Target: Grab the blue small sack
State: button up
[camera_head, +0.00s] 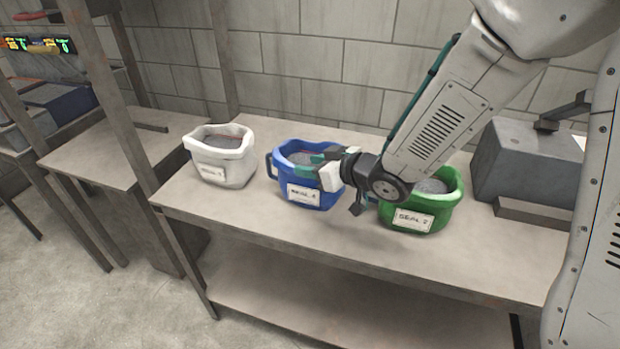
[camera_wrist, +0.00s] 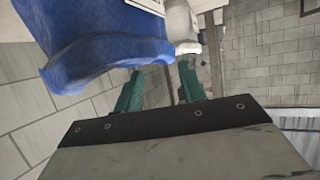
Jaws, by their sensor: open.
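The blue small sack (camera_head: 318,198) stands upright on the table between a white sack and a green sack. It is open at the top, has a white label on its front and a side handle at its left. My gripper (camera_head: 308,165) is open, with its green fingertips over the sack's right rim. In the wrist view the blue sack (camera_wrist: 100,50) fills the upper left, and my gripper (camera_wrist: 160,85) shows two parted fingers with no sack wall clearly between them. The left finger is close to the sack's edge; I cannot tell whether they touch.
The white sack (camera_head: 222,160) stands at left and the green sack (camera_head: 418,203) at right, partly behind my arm. A grey box (camera_head: 520,165) sits at the table's right end. The table (camera_head: 250,215) has bare room in front of the sacks. A brick wall (camera_head: 330,65) is behind.

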jog(key=x, duration=0.3)
jog(key=shift+w+a+f, duration=0.1)
jog(key=shift+a+f, duration=0.05)
jog(key=shift+a, duration=0.1)
grip_shut()
dwell(1.2)
